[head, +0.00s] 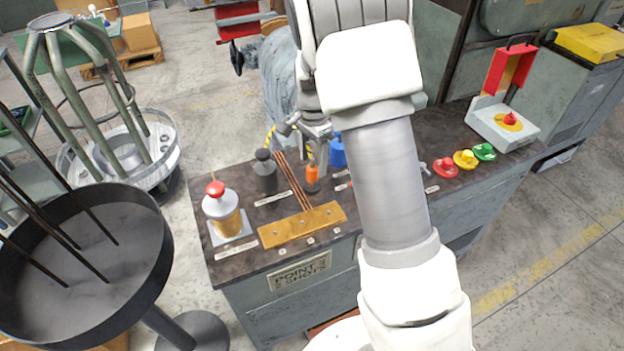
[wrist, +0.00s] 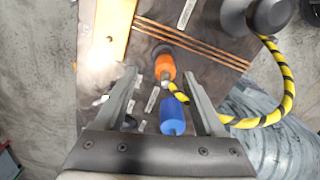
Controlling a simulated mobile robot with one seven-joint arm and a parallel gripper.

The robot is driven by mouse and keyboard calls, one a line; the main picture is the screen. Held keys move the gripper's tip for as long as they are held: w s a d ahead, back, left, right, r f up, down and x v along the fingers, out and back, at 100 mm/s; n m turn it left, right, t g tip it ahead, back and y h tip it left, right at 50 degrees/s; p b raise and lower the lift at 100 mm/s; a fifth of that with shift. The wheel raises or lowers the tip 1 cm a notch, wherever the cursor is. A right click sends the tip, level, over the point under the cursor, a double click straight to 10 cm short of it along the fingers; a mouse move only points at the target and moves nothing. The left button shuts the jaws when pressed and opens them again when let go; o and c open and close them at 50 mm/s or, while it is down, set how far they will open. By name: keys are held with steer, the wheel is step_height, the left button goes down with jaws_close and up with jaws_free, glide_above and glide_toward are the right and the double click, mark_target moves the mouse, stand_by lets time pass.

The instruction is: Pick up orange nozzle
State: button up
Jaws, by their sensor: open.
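The orange nozzle (head: 312,174) stands on the dark bench top, with a dark base below its orange body. In the wrist view the orange nozzle (wrist: 165,67) appears between the two fingertips, its small grey tip toward the camera. My gripper (head: 318,160) is over the bench, very close to the nozzle in the head view. In the wrist view the fingers of my gripper (wrist: 158,75) are apart, with nothing clamped between them. Whether a finger touches the nozzle cannot be told.
A blue nozzle (wrist: 172,115) stands close beside the orange one, partly hidden by my arm in the head view. A yellow-black hose (wrist: 285,90) curves near the right finger.

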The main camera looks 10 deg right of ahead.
mark_target(312, 167)
steer(key=shift+w+f+b, duration=0.2)
steer(key=shift+f, duration=1.4)
steer(key=shift+w+f+b, duration=0.15)
steer(key=shift+w+f, duration=0.05)
steer(key=shift+f, duration=1.35)
steer(key=shift+c, duration=0.2)
jaws_close()
steer(key=shift+r, duration=0.1)
